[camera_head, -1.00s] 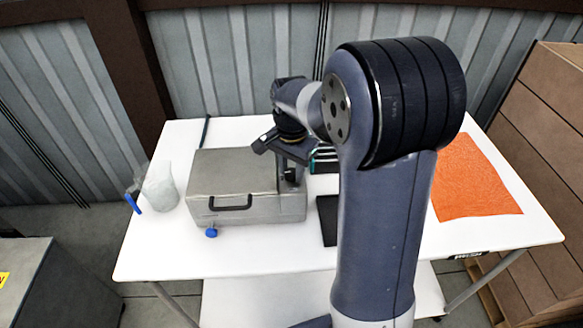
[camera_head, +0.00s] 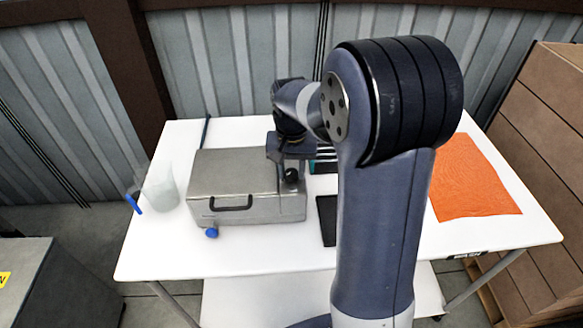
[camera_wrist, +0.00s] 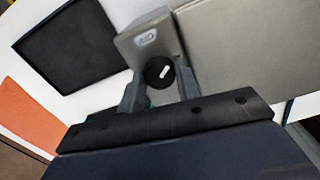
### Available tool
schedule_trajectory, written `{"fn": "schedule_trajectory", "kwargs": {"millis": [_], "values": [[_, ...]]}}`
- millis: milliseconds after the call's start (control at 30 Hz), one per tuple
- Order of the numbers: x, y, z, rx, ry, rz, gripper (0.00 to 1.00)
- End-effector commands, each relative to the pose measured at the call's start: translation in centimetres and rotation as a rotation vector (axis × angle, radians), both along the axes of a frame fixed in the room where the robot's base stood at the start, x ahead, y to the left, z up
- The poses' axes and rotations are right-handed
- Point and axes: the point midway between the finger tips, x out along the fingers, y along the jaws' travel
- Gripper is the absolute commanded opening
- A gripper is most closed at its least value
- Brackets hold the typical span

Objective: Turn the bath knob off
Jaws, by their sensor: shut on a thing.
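The bath is a grey metal box (camera_head: 225,175) on the white table, with a black handle and a blue tap on its front. Its knob (camera_wrist: 158,72) is round and black with a short white mark, on the grey control housing (camera_wrist: 150,38) at the bath's right end. The mark lies slanted in the wrist view. My gripper (camera_wrist: 159,82) has one finger on each side of the knob and is shut on it. In the head view the knob (camera_head: 292,175) shows dark just below my gripper (camera_head: 290,158), whose fingers are hard to make out there.
A clear beaker (camera_head: 163,190) with a blue-ended item (camera_head: 133,204) stands left of the bath. A black pad (camera_head: 327,220) lies to its right, partly behind my arm. A dark rack (camera_head: 325,160) is behind. An orange mat (camera_head: 470,180) covers the table's right side.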

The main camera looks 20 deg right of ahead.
Motion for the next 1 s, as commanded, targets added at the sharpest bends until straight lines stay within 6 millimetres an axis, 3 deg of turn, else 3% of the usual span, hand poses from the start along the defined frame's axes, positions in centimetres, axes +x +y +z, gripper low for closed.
{"fn": "schedule_trajectory", "kwargs": {"millis": [600,1000], "values": [[0.07,0.01,0.12,0.001,-0.003,0.564,0.09],[0.1,0.01,0.12,0.0,-0.004,0.786,0.09]]}}
